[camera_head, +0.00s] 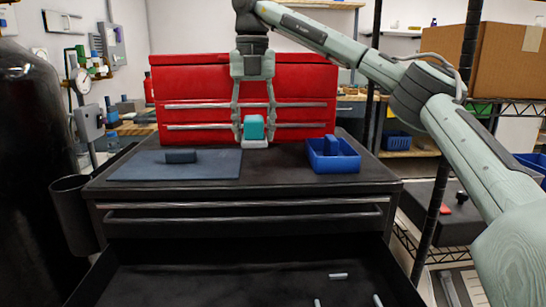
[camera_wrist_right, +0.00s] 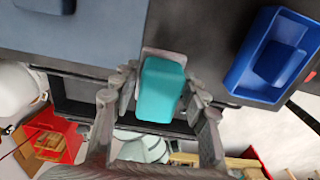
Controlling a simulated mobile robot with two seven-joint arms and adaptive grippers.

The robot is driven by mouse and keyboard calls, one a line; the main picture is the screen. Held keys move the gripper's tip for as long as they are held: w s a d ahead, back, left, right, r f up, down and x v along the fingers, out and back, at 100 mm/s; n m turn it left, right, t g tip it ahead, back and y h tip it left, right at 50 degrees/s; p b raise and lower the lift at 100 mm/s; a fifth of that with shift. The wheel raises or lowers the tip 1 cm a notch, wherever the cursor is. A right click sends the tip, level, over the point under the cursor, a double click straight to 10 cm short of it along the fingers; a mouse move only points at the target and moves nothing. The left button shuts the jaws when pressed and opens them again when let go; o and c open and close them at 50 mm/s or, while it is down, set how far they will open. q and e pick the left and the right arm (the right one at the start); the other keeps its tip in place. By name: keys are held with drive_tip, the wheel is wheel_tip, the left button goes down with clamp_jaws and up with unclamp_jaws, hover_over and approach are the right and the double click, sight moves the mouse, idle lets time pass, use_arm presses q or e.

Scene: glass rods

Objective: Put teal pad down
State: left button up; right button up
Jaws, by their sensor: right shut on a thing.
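The teal pad (camera_head: 254,127) is a small rounded block in front of the red tool chest, above the dark cabinet top. It also shows in the right wrist view (camera_wrist_right: 160,90). My right gripper (camera_head: 254,122) points down and is shut on it, with one finger on each side; it also shows in the wrist view (camera_wrist_right: 162,95). A pale grey piece (camera_head: 254,144) shows just under the pad. I cannot tell whether the pad touches the surface below. My left gripper is not in view.
A blue-grey mat (camera_head: 215,172) with a dark block (camera_head: 181,156) lies left on the cabinet top (camera_head: 275,178). A blue tray (camera_head: 337,164) holding a blue block (camera_head: 333,146) stands right. The red chest (camera_head: 300,85) is behind. Several rods lie in the open drawer (camera_head: 230,285).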

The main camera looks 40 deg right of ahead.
sight(273, 167)
drive_tip(key=shift+d+f, duration=0.3)
drive_tip(key=shift+d, duration=0.25)
drive_tip(key=shift+d+f, duration=0.3)
drive_tip(key=shift+d, duration=0.25)
drive_tip(key=shift+s+d+f, duration=0.1)
drive_tip(key=shift+d+f, duration=0.2)
drive_tip(key=shift+d, duration=0.25)
drive_tip(key=shift+d+f, duration=0.3)
drive_tip(key=shift+d, duration=0.2)
drive_tip(key=shift+d+f, duration=0.15)
wheel_tip(273, 167, down, 4)
drive_tip(key=shift+r+p, duration=0.25)
drive_tip(key=shift+p, duration=0.45)
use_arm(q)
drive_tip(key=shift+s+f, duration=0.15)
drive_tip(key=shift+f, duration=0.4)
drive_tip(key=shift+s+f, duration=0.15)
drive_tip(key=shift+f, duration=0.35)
use_arm(e)
drive_tip(key=shift+f, duration=0.1)
drive_tip(key=shift+f, duration=0.1)
drive_tip(key=o, duration=1)
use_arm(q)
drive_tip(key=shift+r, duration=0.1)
